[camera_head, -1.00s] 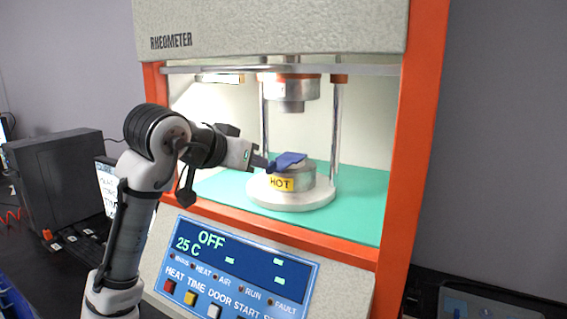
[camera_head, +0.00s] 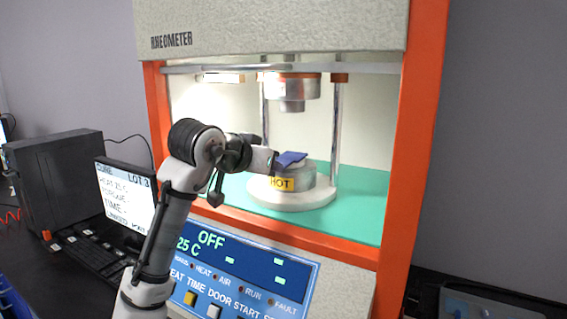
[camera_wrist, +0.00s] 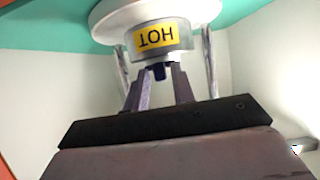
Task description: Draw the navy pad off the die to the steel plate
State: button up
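The navy pad (camera_head: 291,159) lies on top of the silver die (camera_head: 306,178), which carries a yellow HOT label. My gripper (camera_head: 276,163) is at the pad's left edge and hides part of it in the head view. In the wrist view the die (camera_wrist: 190,40) shows upside down, and a small dark navy end of the pad (camera_wrist: 158,72) shows between the tips of my gripper (camera_wrist: 161,72). The fingers stand apart, with gaps beside the navy end, so the gripper looks open. I cannot make out the steel plate in either view.
The die stands on a round white base (camera_head: 290,200) on a green floor (camera_head: 362,205) inside the rheometer. An upper die (camera_head: 291,92) hangs above. Metal posts (camera_head: 335,130) and orange frame uprights (camera_head: 412,150) flank the space. The control panel (camera_head: 285,268) is below.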

grip_shut()
jog(key=shift+r, duration=0.25)
jog(key=shift+r+p, duration=0.3)
jog(key=shift+p, duration=0.25)
jog(key=shift+g+p, duration=0.3)
jog(key=shift+p, duration=0.25)
jog(key=shift+r, duration=0.1)
